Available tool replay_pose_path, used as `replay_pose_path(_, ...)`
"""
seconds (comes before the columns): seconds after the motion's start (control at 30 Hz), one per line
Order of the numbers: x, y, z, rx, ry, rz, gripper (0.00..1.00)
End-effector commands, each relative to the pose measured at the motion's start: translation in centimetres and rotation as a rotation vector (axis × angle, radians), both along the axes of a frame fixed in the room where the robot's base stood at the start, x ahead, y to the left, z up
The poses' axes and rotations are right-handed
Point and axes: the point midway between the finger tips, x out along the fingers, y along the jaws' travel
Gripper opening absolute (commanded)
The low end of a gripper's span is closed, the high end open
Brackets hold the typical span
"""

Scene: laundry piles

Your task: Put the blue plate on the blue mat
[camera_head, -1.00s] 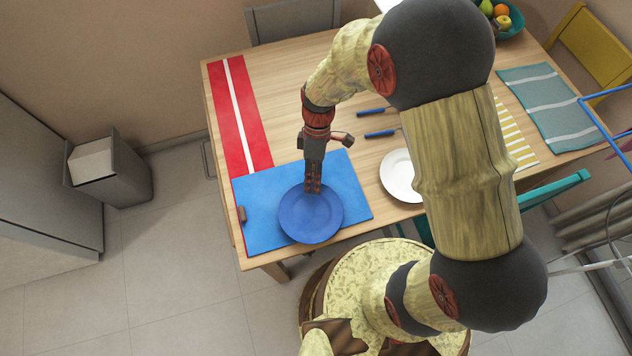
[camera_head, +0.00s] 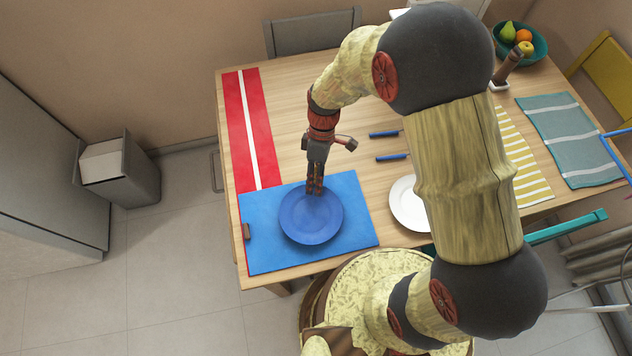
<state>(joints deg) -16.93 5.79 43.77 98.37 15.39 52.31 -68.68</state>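The fingertips overlap the plate and are small in this view.
A red mat (camera_head: 262,150) with a white stripe lies behind. To the right are two blue-handled utensils (camera_head: 388,133) and a white plate (camera_head: 405,203), partly hidden by my arm. A fruit bowl (camera_head: 538,48) stands far right.

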Motion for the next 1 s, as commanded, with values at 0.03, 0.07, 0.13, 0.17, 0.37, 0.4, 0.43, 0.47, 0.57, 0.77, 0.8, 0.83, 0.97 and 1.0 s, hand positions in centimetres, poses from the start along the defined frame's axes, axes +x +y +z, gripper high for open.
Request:
replay_pose_path(0.03,0.0,0.0,0.0,0.0,0.0,0.0,0.22)
replay_pose_path(0.07,0.0,0.0,0.0,0.0,0.0,0.0,0.24)
replay_pose_path(0.13,0.0,0.0,0.0,0.0,0.001,0.0,0.28)
replay_pose_path(0.17,-0.1,0.0,0.0,-0.001,0.001,0.0,0.29)
replay_pose_path(0.37,-0.1,0.0,0.0,0.0,0.002,0.0,0.38)
replay_pose_path(0.4,-0.1,0.0,0.0,0.0,0.002,0.0,0.38)
replay_pose_path(0.43,-0.1,0.0,0.0,0.0,0.003,0.0,0.38)
replay_pose_path(0.47,-0.1,0.0,0.0,0.0,0.003,0.0,0.38)
replay_pose_path(0.57,-0.1,0.0,0.0,0.0,0.003,-0.001,0.38)
replay_pose_path(0.77,0.4,-0.1,0.9,0.0,0.001,-0.001,0.38)
replay_pose_path(0.8,0.6,-0.2,1.4,0.0,0.0,-0.001,0.38)
replay_pose_path(0.83,0.8,-0.2,1.9,0.0,0.0,-0.001,0.38)
replay_pose_path(0.97,1.8,-0.5,4.3,0.001,-0.002,-0.002,0.38)
replay_pose_path(1.0,2.1,-0.6,5.1,0.001,-0.002,-0.002,0.38)
